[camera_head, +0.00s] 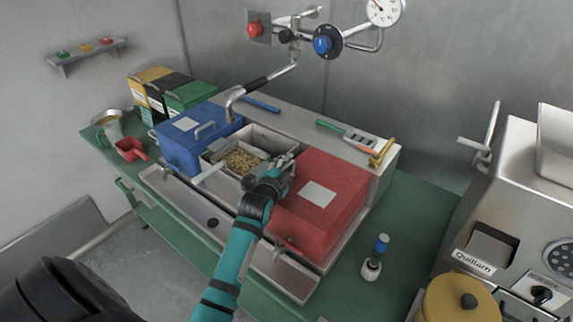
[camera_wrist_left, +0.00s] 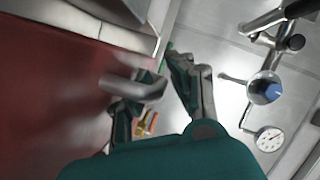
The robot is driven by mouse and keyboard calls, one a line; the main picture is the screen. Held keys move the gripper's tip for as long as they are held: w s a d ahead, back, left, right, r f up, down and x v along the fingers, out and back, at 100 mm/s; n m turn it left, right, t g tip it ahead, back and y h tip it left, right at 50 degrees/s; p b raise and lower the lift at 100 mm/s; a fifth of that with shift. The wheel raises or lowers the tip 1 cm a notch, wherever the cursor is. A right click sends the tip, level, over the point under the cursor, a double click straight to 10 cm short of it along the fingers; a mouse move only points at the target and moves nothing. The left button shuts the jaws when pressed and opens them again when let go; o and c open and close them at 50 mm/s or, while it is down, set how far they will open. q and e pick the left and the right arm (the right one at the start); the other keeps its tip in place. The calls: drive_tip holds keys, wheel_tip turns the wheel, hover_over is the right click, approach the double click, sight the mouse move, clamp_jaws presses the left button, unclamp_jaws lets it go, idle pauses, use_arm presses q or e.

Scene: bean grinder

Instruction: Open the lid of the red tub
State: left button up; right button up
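The red tub (camera_head: 345,208) stands right of centre in the head view, its lid down, with a white label (camera_head: 318,194) on top. My left gripper (camera_head: 284,168) is over the tub's far left edge. In the left wrist view the tub's red surface (camera_wrist_left: 50,95) fills the left side, and a grey handle (camera_wrist_left: 130,86) stands out from it. The left gripper (camera_wrist_left: 158,88) also shows there, its fingers apart, with the handle's end between or just in front of them. I cannot tell whether they touch it. My right gripper is not in view.
A blue tub (camera_head: 185,155) and a metal bin of beans (camera_head: 241,160) lie left of the red tub. Pipes with a gauge (camera_head: 384,10) hang above the back. A small bottle (camera_head: 373,262) and a steel machine (camera_head: 520,205) stand to the right.

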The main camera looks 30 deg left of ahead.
use_arm(q)
clamp_jaws()
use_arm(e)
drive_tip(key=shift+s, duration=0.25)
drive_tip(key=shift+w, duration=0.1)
use_arm(q)
drive_tip(key=shift+r, duration=0.1)
